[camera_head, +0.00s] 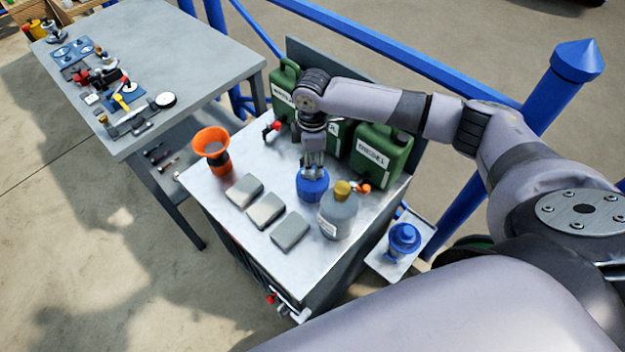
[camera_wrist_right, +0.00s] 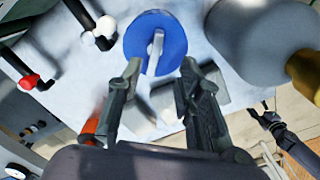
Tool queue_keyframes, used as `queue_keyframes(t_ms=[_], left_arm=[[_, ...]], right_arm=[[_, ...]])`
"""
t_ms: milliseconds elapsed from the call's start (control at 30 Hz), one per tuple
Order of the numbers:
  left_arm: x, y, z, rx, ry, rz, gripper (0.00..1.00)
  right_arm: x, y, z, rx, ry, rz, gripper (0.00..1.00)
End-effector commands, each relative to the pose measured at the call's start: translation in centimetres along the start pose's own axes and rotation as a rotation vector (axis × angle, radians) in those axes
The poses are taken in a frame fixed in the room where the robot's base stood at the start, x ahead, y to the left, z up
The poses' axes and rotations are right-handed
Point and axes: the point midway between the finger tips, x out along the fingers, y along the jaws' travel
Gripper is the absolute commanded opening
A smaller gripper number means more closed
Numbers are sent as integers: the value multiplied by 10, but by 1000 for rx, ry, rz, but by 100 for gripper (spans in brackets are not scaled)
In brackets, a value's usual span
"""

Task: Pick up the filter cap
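The filter cap (camera_head: 312,187) is a round blue piece on the light metal bench top. The right wrist view shows it as a blue disc (camera_wrist_right: 172,27) with a pale upright bar in its middle. My right gripper (camera_head: 314,164) points down right over the cap. In the wrist view its two fingers (camera_wrist_right: 161,72) are apart, with the bar in line with the gap between them. Nothing is held. The gripper partly hides the cap in the head view.
A grey bottle with a yellow cap (camera_head: 338,214) stands close to the right of the blue cap. Green cans (camera_head: 378,157) stand behind. Grey blocks (camera_head: 266,210) and an orange funnel (camera_head: 211,142) are to the left. A blue filter body (camera_head: 404,240) sits on a lower side shelf.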

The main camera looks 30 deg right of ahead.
Motion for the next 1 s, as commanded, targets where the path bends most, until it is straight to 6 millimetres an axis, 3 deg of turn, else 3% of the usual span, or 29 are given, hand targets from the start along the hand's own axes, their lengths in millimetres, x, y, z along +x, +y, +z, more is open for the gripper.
queue_keyframes(t_ms=[367, 667, 1000], left_arm=[[-17, 0, 1, 1, -4, 1, 61], [-17, 1, 5, 1, -10, 2, 61], [-17, 1, 6, 1, -11, 2, 61]], right_arm=[[46, 6, 1, 1, -2, -2, 33], [51, 7, 1, -1, -1, 0, 32], [51, 7, 1, 0, -1, 0, 10]])
